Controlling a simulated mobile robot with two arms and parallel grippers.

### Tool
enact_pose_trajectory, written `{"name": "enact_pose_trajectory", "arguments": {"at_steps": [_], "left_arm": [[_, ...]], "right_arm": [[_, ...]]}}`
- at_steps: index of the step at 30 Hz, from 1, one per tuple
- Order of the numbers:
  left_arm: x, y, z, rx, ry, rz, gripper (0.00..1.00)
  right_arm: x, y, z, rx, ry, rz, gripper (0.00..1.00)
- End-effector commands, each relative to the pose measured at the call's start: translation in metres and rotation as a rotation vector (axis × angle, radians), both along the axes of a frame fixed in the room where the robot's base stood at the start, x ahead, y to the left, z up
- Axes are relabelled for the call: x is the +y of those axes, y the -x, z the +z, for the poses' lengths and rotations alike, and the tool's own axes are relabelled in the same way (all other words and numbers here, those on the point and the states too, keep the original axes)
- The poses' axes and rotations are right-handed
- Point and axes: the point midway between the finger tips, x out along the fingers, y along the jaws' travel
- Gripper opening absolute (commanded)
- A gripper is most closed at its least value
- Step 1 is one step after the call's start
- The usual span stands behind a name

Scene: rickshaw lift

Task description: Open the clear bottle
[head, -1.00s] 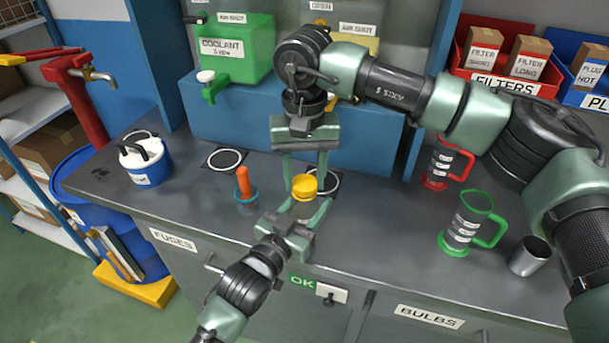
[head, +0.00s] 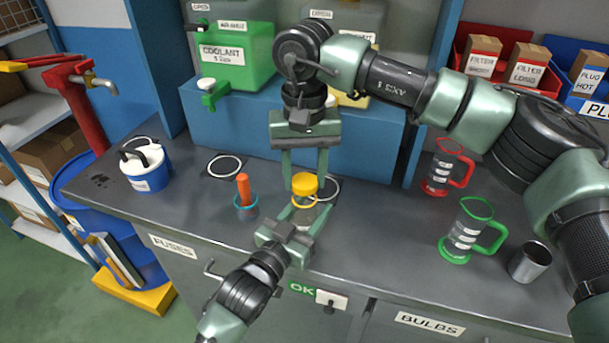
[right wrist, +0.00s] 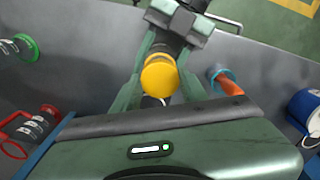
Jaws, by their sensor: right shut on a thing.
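The clear bottle (head: 304,209) stands near the bench's front edge, see-through and partly hidden by my grippers. A yellow ring shows at its top. Its yellow cap (head: 304,182) is just above that ring, between the fingers of my right gripper (head: 304,180), which comes down from above and is shut on it. In the right wrist view the cap (right wrist: 160,75) shows between the fingers. My left gripper (head: 303,215) reaches in from the front, low, with a finger on each side of the bottle. Whether its fingers press on the bottle is not clear.
A blue cup with an orange-handled tool (head: 244,198) is close on the left. A blue-white canister (head: 146,165) stands farther left. A red jug (head: 440,168), a green jug (head: 468,232) and a metal cup (head: 530,260) stand on the right.

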Motion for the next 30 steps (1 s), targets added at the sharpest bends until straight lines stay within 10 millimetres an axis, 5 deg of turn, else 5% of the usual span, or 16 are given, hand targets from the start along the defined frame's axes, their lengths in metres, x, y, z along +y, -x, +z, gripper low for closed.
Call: {"name": "enact_pose_trajectory", "arguments": {"at_steps": [22, 23, 24, 26, 30], "left_arm": [[0.0, 0.0, 0.0, 0.0, 0.0, 0.0, 0.0], [0.0, 0.0, 0.0, 0.0, 0.0, 0.0, 0.51], [0.0, 0.0, 0.0, 0.0, 0.0, 0.0, 0.62], [0.0, 0.0, 0.0, 0.0, 0.0, 0.0, 0.74], [0.0, 0.0, 0.0, 0.0, 0.0, 0.0, 0.74]], "right_arm": [[0.0, 0.0, 0.04, 0.001, 0.0, 0.0, 0.0], [0.0, 0.0, 0.04, 0.001, 0.0, 0.0, 0.0], [0.0, 0.0, 0.04, 0.001, 0.0, 0.0, 0.0], [0.0, 0.0, 0.04, 0.001, 0.0, 0.0, 0.0], [0.0, 0.0, 0.04, 0.0, 0.0, 0.0, 0.0]]}}
